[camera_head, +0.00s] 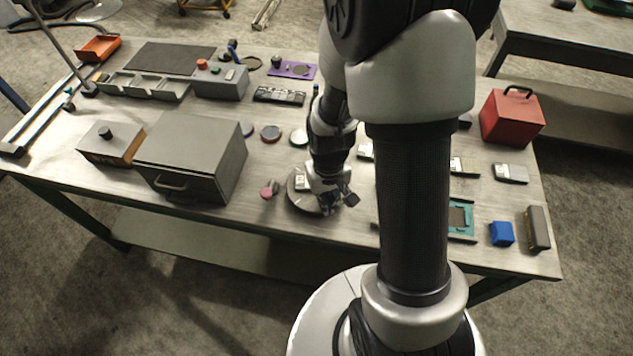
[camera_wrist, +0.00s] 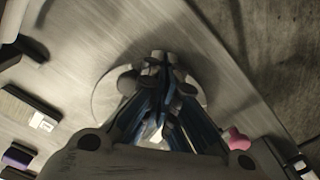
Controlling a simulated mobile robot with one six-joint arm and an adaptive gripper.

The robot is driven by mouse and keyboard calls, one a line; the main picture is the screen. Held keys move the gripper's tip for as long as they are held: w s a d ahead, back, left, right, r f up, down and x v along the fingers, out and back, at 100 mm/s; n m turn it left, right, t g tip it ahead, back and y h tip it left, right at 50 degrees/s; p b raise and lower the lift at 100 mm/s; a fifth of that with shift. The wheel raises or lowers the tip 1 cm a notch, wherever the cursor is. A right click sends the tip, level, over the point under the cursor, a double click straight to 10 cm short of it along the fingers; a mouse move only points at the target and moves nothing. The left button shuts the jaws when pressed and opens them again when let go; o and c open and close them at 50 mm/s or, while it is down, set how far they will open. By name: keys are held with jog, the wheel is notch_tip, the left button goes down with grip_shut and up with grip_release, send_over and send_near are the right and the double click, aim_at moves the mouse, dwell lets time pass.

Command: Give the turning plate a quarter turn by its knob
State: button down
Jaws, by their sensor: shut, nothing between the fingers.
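The turning plate (camera_head: 300,197) is a round grey disc near the front edge of the workbench, partly covered by my arm. It also shows in the wrist view (camera_wrist: 103,100) as a pale disc beneath my fingers. My gripper (camera_head: 340,203) is over the plate's right side, pointing down. In the wrist view its fingertips (camera_wrist: 158,68) are together over the disc, with nothing seen between them. A small pale piece at the fingertips may be the knob, but the fingers hide most of it. I cannot tell whether they touch it.
A grey box with a handle (camera_head: 190,155) stands left of the plate, with a pink-red knob (camera_head: 268,190) between them. A teal-framed part (camera_head: 461,218), blue block (camera_head: 501,233) and red box (camera_head: 512,117) stand to the right. The bench's front edge is close by.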

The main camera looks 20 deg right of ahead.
jog(key=shift+d, duration=0.65)
jog(key=shift+d, duration=0.35)
jog(key=shift+w, duration=0.1)
dwell(0.3)
jog(key=shift+w+d, duration=0.1)
jog(key=shift+d, duration=0.35)
jog(key=shift+a, duration=0.25)
jog(key=shift+s+a, duration=0.2)
jog(key=shift+a, duration=0.1)
